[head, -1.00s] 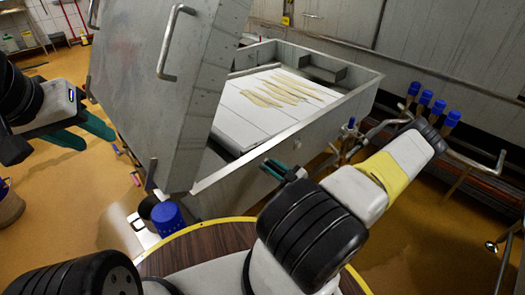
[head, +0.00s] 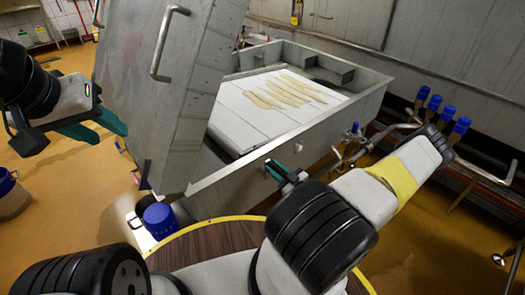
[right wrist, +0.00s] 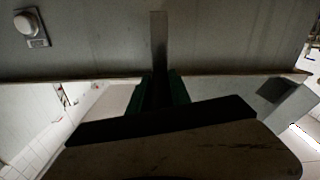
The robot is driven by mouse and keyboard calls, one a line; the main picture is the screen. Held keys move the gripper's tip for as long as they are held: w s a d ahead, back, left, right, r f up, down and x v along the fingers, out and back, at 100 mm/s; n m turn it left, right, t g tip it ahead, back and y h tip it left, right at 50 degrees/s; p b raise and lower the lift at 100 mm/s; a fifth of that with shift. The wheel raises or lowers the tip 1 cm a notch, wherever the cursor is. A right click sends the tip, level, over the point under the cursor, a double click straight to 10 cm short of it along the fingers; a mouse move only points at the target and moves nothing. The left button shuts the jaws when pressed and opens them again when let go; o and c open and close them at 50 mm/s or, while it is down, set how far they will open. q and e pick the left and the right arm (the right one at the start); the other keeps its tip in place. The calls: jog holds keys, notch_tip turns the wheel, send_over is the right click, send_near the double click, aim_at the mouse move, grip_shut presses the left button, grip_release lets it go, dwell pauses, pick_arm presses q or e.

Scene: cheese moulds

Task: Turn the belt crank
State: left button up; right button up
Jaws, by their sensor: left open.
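I cannot make out the belt crank for certain. A grey upright bar (right wrist: 158,42) in the right wrist view runs down towards the space between my right fingers; it may be part of the crank. My right gripper (head: 284,172) is at the near side wall of the metal vat (head: 235,180). Its green fingers also show in the right wrist view (right wrist: 161,92), with a dark gap between them. I cannot tell whether they touch the bar. My left gripper (head: 95,128) is open and empty, to the left of the big metal panel (head: 165,90).
White belt-like slats (head: 245,118) with pale strips lie in the vat. A blue cylinder (head: 160,220) stands beside a round wooden top (head: 215,240). Pipes with blue handles (head: 435,104) are at the right. The orange floor at the left is mostly clear.

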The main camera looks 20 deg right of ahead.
jog(key=o, duration=0.4)
jog(key=v, duration=0.7)
jog(key=shift+s+d, duration=0.15)
jog(key=shift+s, duration=0.2)
